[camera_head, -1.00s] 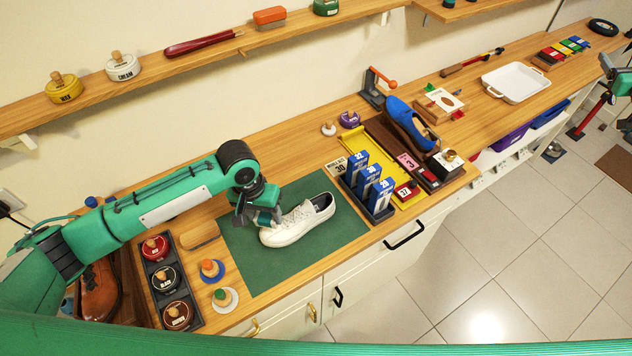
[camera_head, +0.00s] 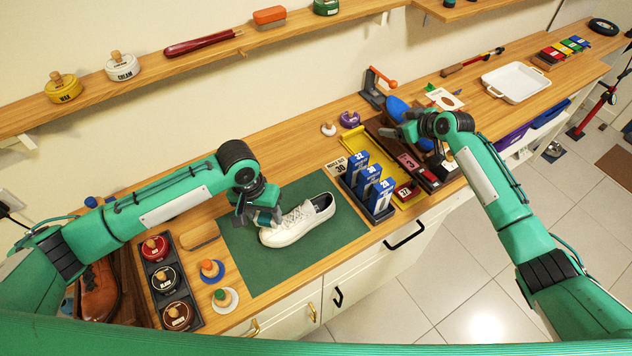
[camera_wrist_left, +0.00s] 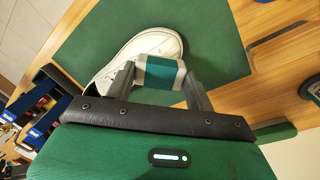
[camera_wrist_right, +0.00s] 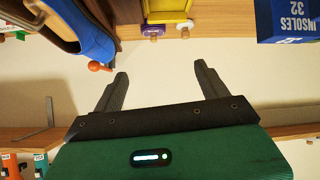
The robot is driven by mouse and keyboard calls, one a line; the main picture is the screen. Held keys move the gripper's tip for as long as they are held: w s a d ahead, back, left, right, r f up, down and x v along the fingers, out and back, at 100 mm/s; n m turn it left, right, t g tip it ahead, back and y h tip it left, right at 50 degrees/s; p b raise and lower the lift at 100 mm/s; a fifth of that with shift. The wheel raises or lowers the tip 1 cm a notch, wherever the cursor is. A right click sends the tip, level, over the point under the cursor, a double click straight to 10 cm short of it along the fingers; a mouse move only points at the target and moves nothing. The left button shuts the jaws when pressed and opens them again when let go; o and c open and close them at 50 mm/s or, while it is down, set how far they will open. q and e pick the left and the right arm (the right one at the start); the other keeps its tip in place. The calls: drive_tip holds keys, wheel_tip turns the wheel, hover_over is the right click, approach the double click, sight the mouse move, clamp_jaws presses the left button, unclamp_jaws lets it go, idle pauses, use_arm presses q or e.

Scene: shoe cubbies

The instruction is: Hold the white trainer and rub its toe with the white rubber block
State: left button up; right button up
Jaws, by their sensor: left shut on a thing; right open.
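The white trainer (camera_head: 297,224) lies on the green mat (camera_head: 345,226), with its toe to the left in the head view. My left gripper (camera_head: 260,220) is shut on the white rubber block (camera_wrist_left: 160,72), which has a green band round its middle. The block is at the trainer's toe, which also shows in the left wrist view (camera_wrist_left: 143,46); whether they touch is unclear. My right gripper (camera_head: 402,131) is open and empty (camera_wrist_right: 160,80), in front of the blue shoe (camera_head: 396,108) in the head view.
The insole rack (camera_head: 376,207) stands just right of the mat. A tray of polish tins (camera_head: 163,283) and two knobbed pots (camera_head: 211,270) are on the left. A wooden-backed brush (camera_head: 200,236) lies by the mat. The mat's right side is clear.

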drive_tip(key=s+a+f+n+g, duration=0.1)
drive_tip(key=s+a+g, duration=0.15)
drive_tip(key=a, duration=0.55)
drive_tip(key=s+a+f+n+g, duration=0.1)
drive_tip(key=s+a, duration=0.2)
drive_tip(key=a, duration=0.4)
drive_tip(key=n+g+h, duration=0.5)
drive_tip(key=n+h, duration=0.1)
drive_tip(key=n, duration=1)
approach(299, 217)
drive_tip(key=w+d, duration=0.3)
drive_tip(key=d, duration=0.1)
drive_tip(key=f, duration=1.1)
drive_tip(key=shift+w+a+f, duration=0.1)
drive_tip(key=shift+w+a, duration=0.2)
drive_tip(key=shift+w, duration=0.05)
drive_tip(key=c, duration=1.1)
drive_tip(key=shift+c, duration=0.3)
